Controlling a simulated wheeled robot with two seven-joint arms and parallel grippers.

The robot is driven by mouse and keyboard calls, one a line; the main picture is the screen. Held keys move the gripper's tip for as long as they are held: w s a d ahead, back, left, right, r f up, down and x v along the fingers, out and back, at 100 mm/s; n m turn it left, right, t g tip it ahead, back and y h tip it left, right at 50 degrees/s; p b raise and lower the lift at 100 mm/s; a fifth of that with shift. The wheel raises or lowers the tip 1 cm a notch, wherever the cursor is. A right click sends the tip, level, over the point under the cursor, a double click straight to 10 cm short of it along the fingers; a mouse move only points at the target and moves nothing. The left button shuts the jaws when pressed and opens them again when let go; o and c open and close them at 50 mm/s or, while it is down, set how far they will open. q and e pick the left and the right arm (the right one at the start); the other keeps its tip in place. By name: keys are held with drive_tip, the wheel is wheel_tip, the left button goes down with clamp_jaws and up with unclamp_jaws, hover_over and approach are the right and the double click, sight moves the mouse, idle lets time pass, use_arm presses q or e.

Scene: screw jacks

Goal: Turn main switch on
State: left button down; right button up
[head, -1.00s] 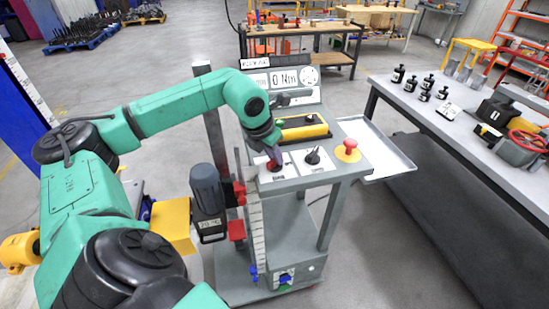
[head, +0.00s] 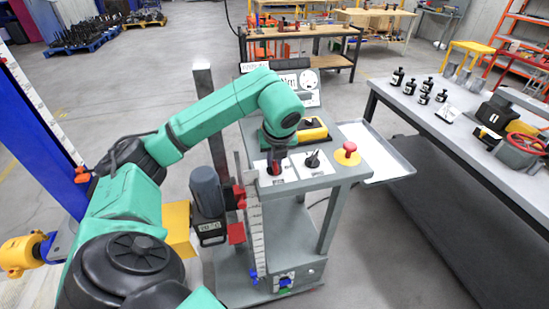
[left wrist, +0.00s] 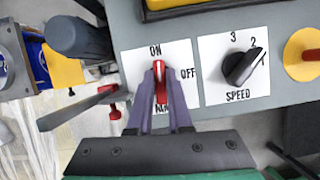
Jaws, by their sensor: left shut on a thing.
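The main switch (left wrist: 160,84) has a red handle on a white plate marked ON above and OFF to the right. In the left wrist view the handle stands upright in the picture, in line with the ON mark. My left gripper (left wrist: 161,92) is shut on it, one purple finger on each side. The lower label is partly hidden by the fingers. In the head view my left gripper (head: 276,164) reaches down onto the panel from the left and hides most of the switch. My right gripper is not in view.
Right of the switch are a black speed dial (left wrist: 241,66), pointing near 1, and a red mushroom button (head: 349,148) on a yellow base. A grey motor (head: 207,190) stands left of the panel. A tray (head: 380,155) and a long table (head: 462,135) are further right.

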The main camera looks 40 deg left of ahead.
sight(276, 164)
use_arm(q)
drive_tip(key=shift+w+r+n, duration=0.1)
drive_tip(key=shift+r+n, duration=0.05)
drive_tip(key=shift+n, duration=0.35)
drive_tip(key=shift+a, duration=0.1)
drive_tip(key=c, duration=0.9)
unclamp_jaws()
drive_tip(key=shift+o, duration=0.3)
drive_tip(key=v, duration=0.3)
drive_tip(key=p+v, duration=0.6)
drive_tip(key=v, duration=0.5)
drive_tip(key=shift+d+r+p, duration=0.15)
drive_tip(key=shift+d+p, duration=0.2)
